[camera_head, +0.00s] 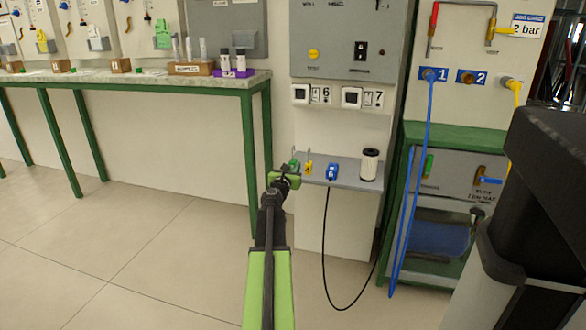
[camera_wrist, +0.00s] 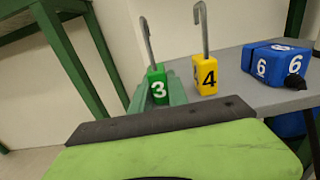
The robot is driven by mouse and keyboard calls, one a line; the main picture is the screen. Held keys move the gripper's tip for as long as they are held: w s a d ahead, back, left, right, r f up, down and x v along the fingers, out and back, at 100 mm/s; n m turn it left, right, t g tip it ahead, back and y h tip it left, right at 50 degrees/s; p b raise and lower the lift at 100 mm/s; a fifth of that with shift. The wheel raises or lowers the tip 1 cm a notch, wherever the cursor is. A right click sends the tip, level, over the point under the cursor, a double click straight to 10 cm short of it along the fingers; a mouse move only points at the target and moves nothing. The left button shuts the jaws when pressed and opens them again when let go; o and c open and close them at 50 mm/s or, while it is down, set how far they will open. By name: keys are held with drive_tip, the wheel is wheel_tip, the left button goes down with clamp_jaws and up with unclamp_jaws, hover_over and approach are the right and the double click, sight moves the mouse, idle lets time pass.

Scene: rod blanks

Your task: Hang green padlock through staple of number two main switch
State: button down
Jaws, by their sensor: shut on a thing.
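The green padlock numbered 3 (camera_wrist: 158,88) stands upright with its long open hook pointing up in the wrist view. In the head view the green padlock (camera_head: 294,164) is small, at the left end of a grey shelf. My gripper (camera_head: 286,176) is at that shelf end, shut on the green padlock. A yellow padlock numbered 4 (camera_wrist: 206,76) stands just to its right, apart from it. I cannot identify the number two main switch or its staple in either view.
The grey shelf (camera_head: 345,183) also holds a blue block numbered 6 (camera_head: 332,171) and a white spool (camera_head: 369,164). A grey switch panel (camera_head: 330,40) hangs above white switches 6 and 7. A green-legged bench (camera_head: 150,83) stands left; the floor before it is clear.

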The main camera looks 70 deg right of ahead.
sight(292, 161)
drive_tip(key=shift+r+p, duration=1.5)
